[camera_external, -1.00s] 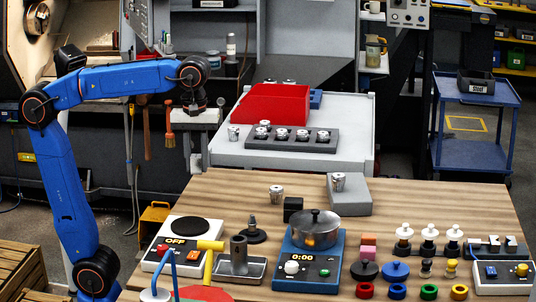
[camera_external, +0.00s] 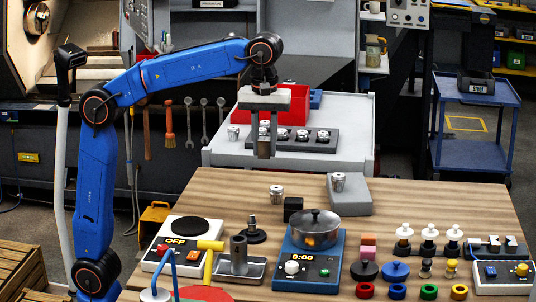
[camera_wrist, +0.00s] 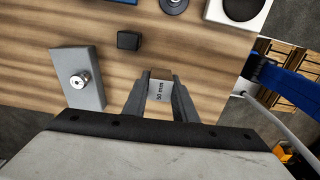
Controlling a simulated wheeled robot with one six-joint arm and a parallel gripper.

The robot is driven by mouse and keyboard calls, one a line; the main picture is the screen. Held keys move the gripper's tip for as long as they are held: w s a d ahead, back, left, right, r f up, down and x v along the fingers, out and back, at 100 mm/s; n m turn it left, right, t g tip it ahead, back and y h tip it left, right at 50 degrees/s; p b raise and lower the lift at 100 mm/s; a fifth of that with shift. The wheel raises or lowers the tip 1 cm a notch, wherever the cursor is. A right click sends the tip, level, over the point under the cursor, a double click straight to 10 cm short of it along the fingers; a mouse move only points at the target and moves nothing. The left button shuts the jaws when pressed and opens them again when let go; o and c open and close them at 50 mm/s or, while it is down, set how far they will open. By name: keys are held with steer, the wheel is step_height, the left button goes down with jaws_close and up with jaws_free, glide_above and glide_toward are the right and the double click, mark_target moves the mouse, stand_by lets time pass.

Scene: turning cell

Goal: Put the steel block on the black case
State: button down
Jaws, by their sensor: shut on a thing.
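The steel block (camera_wrist: 158,91), a small grey block marked 50 mm, is held between the fingers of my gripper (camera_external: 264,151). In the external view the fingers point down above the far side of the wooden table, and the block is hard to tell from them. The black case (camera_external: 293,206) is a small dark box on the table, just left of the pot. In the wrist view the black case (camera_wrist: 129,40) lies ahead and left of the block, apart from it.
A metal cylinder (camera_external: 276,193) stands beside the case. A blue scale with a steel pot (camera_external: 316,226) is close at right. A grey block (camera_external: 347,196) bears another cylinder. Behind my gripper are a red bin (camera_external: 293,97) and a dark rack of parts (camera_external: 292,141).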

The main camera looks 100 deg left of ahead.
glide_above(294, 199)
steer(key=shift+d+f, duration=0.1)
steer(key=shift+f, duration=4.8)
steer(key=shift+f, duration=0.1)
steer(key=c, duration=1.4)
jaws_free()
steer(key=shift+c, duration=0.2)
step_height(294, 199, up, 12)
